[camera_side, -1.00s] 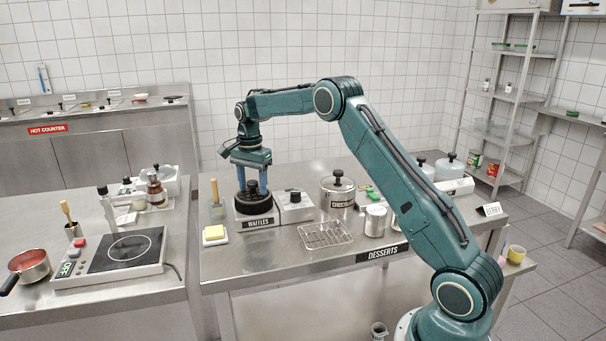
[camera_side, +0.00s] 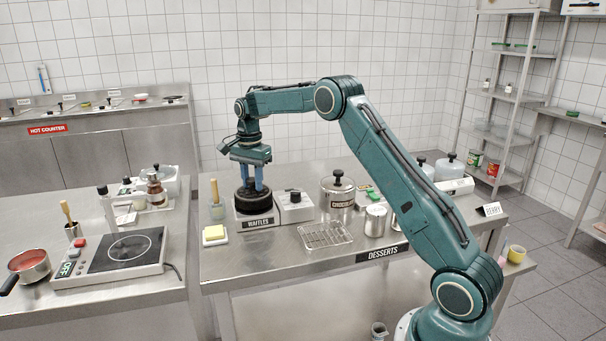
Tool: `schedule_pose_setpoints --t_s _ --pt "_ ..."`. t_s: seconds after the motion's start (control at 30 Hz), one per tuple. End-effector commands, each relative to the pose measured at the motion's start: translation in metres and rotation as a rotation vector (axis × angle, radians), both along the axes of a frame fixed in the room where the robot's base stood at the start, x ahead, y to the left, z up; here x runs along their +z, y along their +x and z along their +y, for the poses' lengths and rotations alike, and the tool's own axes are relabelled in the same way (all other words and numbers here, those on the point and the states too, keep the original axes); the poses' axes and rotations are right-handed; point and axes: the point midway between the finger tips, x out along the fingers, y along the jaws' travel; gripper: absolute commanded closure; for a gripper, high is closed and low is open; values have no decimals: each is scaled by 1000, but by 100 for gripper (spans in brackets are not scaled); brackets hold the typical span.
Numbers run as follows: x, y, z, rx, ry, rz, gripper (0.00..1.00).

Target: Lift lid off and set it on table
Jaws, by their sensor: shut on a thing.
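A waffle maker with a grey base (camera_side: 258,222) labelled WAFFLES stands at the left end of the steel table (camera_side: 284,262). Its round black lid (camera_side: 254,204) is on top. My gripper (camera_side: 252,188) points straight down over it, with its blue fingers shut on the lid at its top middle. The fingers hide the part they hold. The lid appears level and sits on the base; I cannot make out a gap. A steel chocolate pot (camera_side: 337,201) with its own black-knobbed lid stands further right.
A grey box with a black knob (camera_side: 295,208) stands right beside the waffle maker. A butter dish (camera_side: 214,235) is at the front left, and a wire rack (camera_side: 325,235) and a can (camera_side: 375,220) are to the right. Bare tabletop shows in front of the waffle maker.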

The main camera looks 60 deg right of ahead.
Motion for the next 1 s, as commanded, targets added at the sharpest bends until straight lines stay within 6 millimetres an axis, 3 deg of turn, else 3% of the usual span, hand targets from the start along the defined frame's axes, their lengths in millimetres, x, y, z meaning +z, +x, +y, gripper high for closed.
schedule_pose_setpoints --t_s 0.5,0.7,1.0 --pt "73 1 0 0 -1 -3 99" --pt "88 1 0 0 0 -3 99" --pt "92 0 0 0 0 -1 99"
